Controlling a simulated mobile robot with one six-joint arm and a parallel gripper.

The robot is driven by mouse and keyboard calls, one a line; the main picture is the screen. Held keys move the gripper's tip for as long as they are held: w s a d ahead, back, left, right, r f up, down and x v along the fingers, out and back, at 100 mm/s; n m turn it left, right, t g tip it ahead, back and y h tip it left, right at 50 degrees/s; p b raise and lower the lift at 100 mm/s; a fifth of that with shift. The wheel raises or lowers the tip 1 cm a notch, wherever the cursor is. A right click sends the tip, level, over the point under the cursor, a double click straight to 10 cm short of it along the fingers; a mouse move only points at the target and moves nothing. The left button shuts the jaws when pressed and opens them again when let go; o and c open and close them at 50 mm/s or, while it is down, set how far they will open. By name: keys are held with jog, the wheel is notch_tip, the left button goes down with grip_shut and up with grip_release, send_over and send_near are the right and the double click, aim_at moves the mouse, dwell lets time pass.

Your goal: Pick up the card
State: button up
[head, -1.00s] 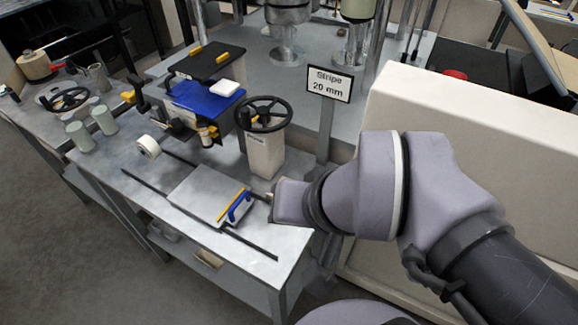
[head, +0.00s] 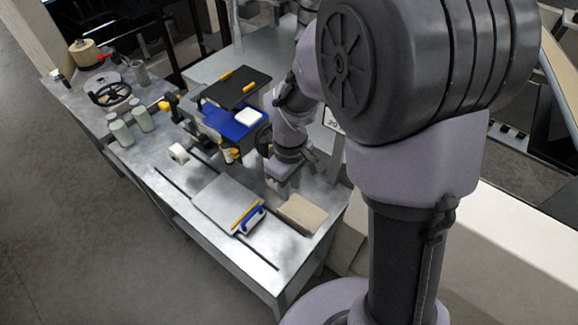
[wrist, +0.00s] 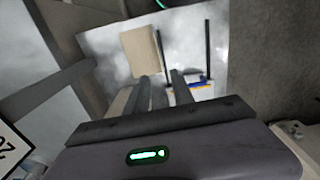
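The sign card reading "20" (wrist: 12,150) shows at the lower left of the wrist view; in the head view only a sliver (head: 334,122) shows behind my arm. A plain tan rectangular piece (head: 302,213) lies on the grey bench near its right end; it also shows in the wrist view (wrist: 140,52). I cannot tell which of these is the task's card. My gripper (head: 280,178) is above the bench, behind the tan piece in the head view. In the wrist view its fingers (wrist: 166,90) look parted, with nothing seen between them.
A pale plate (head: 222,198) with a yellow bar and blue handle (head: 250,222) lies left of the tan piece, between dark rails. Behind are a blue platform (head: 226,122), a black tray (head: 236,90) and a white tape roll (head: 179,153).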

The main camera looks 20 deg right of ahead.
jog(key=b, duration=0.3)
send_over(293, 219)
jog(key=f, duration=0.9)
jog(key=shift+w+a+f, duration=0.25)
jog(key=shift+w+a, duration=0.05)
jog(key=shift+a, duration=0.1)
jog(key=f+b, duration=0.1)
jog(key=f, duration=0.3)
jog(key=f+b, duration=0.1)
jog(key=shift+s+d+f+b, duration=0.3)
jog(key=shift+s+d+f, duration=0.1)
jog(key=shift+r, duration=0.15)
grip_shut()
